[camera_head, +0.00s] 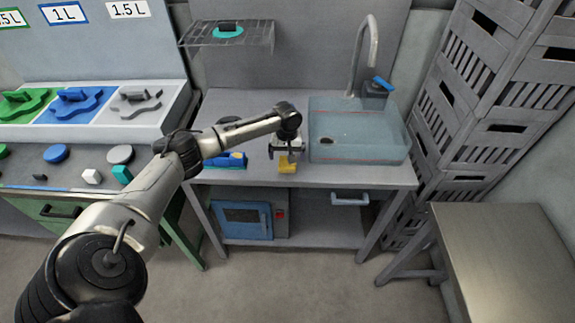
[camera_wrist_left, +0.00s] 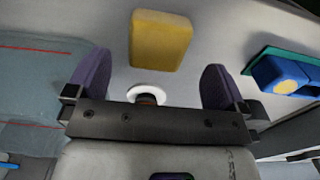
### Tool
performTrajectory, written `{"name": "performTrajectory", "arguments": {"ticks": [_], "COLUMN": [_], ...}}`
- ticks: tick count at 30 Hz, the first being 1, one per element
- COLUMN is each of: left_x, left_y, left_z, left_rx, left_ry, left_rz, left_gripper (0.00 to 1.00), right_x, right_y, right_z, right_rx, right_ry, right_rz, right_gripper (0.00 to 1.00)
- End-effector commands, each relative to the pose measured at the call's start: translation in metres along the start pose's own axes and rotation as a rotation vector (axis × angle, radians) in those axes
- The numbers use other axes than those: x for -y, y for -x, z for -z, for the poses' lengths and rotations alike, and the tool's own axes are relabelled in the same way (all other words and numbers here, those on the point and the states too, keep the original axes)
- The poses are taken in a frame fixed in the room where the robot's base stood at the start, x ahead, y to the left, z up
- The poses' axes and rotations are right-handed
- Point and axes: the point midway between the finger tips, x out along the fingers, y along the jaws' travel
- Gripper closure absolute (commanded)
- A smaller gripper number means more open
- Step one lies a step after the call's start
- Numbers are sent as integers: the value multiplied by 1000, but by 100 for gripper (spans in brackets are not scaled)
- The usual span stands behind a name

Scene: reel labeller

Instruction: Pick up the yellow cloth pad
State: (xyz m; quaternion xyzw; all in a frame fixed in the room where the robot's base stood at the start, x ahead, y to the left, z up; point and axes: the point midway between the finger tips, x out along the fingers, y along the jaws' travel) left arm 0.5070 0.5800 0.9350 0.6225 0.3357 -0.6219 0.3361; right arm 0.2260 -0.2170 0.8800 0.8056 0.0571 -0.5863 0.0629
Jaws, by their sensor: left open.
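The yellow cloth pad (camera_head: 287,167) lies on the grey counter, left of the sink, near the front edge. It shows whole in the left wrist view (camera_wrist_left: 161,40), ahead of the fingertips and between their lines. My left gripper (camera_head: 287,157) is just above and behind the pad in the head view. In the left wrist view its two purple-grey fingers (camera_wrist_left: 153,78) are spread apart with nothing between them. The pad appears apart from both fingers. My right gripper is not in view.
The sink basin (camera_head: 358,148) with a tall tap (camera_head: 372,48) is right of the pad. A blue object on a green base (camera_wrist_left: 287,75) lies left of it on the counter in the head view. A bare metal table (camera_head: 510,258) stands at lower right. A wire shelf (camera_head: 228,35) hangs above.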

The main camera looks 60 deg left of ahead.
Motion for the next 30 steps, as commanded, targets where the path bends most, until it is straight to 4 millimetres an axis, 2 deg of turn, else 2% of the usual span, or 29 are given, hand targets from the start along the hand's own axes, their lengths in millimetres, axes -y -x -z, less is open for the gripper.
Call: {"name": "performTrajectory", "arguments": {"ticks": [9, 18, 30], "left_x": [-2, -2, -2], "left_y": [-41, -46, -46], "left_z": [2, 2, 2], "left_rx": [2, 0, 0], "left_ry": [1, -1, 0], "left_rz": [2, 1, 1], "left_gripper": [1, 2, 40], "right_x": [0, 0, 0], "right_y": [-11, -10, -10], "right_z": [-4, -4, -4], "right_rx": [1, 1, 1], "right_ry": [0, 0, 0], "right_rz": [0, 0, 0], "right_gripper": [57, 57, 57]}}
